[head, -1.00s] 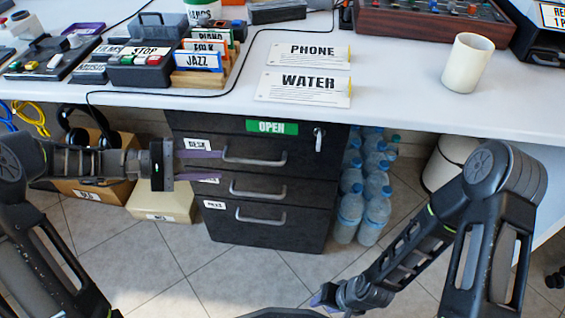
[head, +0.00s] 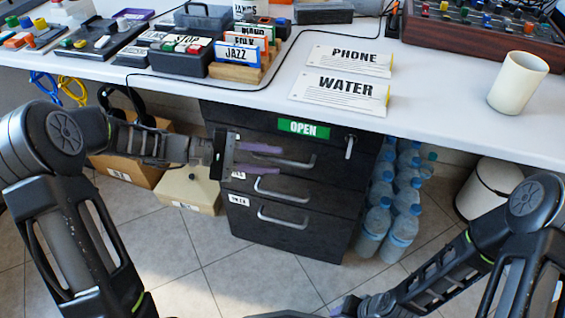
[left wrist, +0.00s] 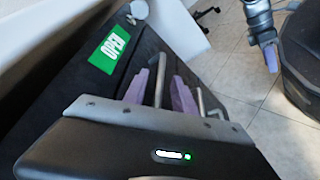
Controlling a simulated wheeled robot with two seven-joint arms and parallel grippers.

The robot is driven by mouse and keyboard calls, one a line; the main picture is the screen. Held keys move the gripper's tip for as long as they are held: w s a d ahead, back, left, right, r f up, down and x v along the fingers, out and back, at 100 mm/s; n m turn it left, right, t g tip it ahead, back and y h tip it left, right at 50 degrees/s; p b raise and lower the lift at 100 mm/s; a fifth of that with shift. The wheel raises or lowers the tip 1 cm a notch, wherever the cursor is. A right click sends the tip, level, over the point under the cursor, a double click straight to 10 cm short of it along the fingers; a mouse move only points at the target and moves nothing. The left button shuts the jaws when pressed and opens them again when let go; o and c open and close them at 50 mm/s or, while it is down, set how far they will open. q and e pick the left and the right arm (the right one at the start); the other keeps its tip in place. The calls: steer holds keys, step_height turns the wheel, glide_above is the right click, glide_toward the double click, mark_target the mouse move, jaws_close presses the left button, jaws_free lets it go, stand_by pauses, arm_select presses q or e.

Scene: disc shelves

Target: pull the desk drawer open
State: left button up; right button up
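A black desk drawer unit (head: 330,205) stands under the white desk, with a green OPEN label (head: 303,128) on its top edge. The top drawer's grey bar handle (head: 305,163) is also visible in the left wrist view (left wrist: 159,80). All drawers look shut. My left gripper (head: 277,160) is at this top handle, its two purple fingers apart. In the left wrist view the bar lies between the open fingers (left wrist: 160,90); contact cannot be told. My right gripper (left wrist: 270,58) is low and away from the drawers; its finger gap is unclear.
Two lower drawers with handles (head: 282,218) sit below. Water bottles (head: 400,225) stand right of the unit, boxes (head: 190,190) left. On the desk (head: 440,125) are PHONE and WATER cards and a white mug (head: 518,84). Tiled floor in front is free.

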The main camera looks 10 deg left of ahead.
mark_target(276, 160)
arm_select(q)
steer(key=shift+b+x, duration=0.35)
steer(key=shift+x, duration=1.35)
steer(key=shift+c, duration=0.3)
jaws_close()
